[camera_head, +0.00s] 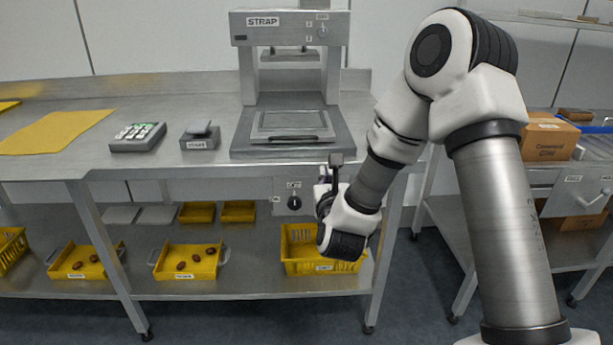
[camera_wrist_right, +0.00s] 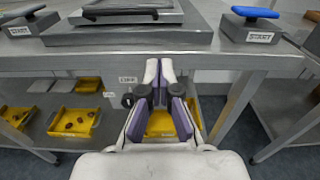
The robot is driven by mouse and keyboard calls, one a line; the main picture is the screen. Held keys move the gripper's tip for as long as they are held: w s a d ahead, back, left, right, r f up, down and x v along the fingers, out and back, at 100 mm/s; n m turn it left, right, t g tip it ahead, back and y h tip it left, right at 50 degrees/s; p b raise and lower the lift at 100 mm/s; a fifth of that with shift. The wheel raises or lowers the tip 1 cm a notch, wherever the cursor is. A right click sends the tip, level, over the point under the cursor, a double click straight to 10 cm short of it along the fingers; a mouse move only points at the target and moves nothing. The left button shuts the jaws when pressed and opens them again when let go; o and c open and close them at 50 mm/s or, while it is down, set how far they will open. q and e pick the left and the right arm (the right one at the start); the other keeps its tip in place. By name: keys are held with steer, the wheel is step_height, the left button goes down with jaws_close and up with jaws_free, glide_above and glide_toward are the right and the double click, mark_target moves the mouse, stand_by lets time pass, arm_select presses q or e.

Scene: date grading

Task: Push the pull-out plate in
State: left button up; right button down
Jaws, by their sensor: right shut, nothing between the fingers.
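The pull-out plate (camera_head: 290,124) is a grey framed plate with a dark handle bar along its front edge. It lies on the base of the STRAP press (camera_head: 291,40), forward of the press head. The plate's front part also shows at the top of the right wrist view (camera_wrist_right: 132,8). My right gripper (camera_head: 325,176) is in front of the table edge, below and apart from the plate, partly hidden by its own wrist. In the right wrist view its purple-padded fingers (camera_wrist_right: 159,66) are shut and empty, pointing at the table front. My left gripper is out of view.
A START box (camera_head: 200,138) stands left of the press, and another START box (camera_wrist_right: 250,26) stands right of it. A keypad device (camera_head: 137,137) and yellow mat (camera_head: 55,132) lie further left. A knob (camera_head: 294,203) sits under the table edge. Yellow crates (camera_head: 190,262) stand on the lower shelf.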

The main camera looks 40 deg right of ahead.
steer(key=d, duration=0.3)
steer(key=p, duration=0.2)
glide_toward(323, 138)
steer(key=shift+h, duration=0.3)
steer(key=x, duration=0.6)
steer(key=shift+a+f, duration=0.1)
steer(key=shift+w+d, duration=0.35)
steer(key=shift+w, duration=0.25)
arm_select(q)
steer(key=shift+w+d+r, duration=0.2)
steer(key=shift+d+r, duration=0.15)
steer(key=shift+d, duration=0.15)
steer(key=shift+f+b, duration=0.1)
steer(key=shift+b, duration=0.25)
